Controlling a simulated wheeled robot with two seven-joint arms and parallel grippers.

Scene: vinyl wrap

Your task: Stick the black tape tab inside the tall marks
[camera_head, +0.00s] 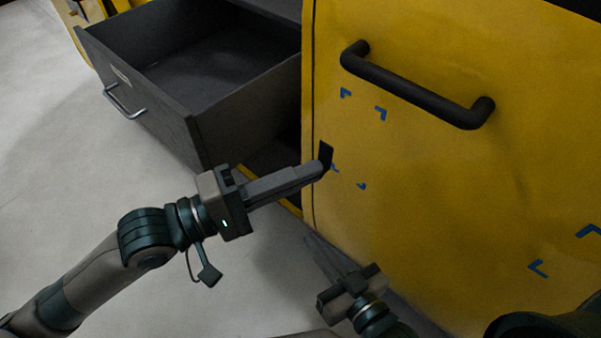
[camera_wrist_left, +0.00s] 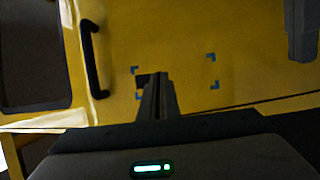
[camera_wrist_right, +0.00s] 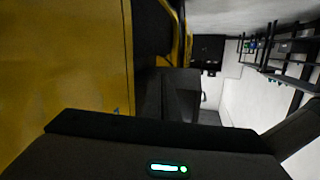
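My left gripper (camera_head: 320,166) is shut on the black tape tab (camera_head: 326,152), which stands upright at the fingertips in front of the yellow door. In the left wrist view the tab (camera_wrist_left: 142,80) shows beside the fingers, against the area framed by blue corner marks. In the head view the tall marks (camera_head: 380,112) sit below the handle; the tab overlaps the lower left one. Whether the tab touches the door I cannot tell. My right gripper (camera_head: 314,247) is low, in front of the door's lower left edge, apart from the tab; its finger opening is unclear.
A black bar handle (camera_head: 418,88) juts from the yellow door (camera_head: 450,190) above the marks. An open dark drawer (camera_head: 250,98) sticks out at left. More blue marks (camera_head: 538,268) are at the lower right. Grey floor (camera_head: 50,150) is clear at left.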

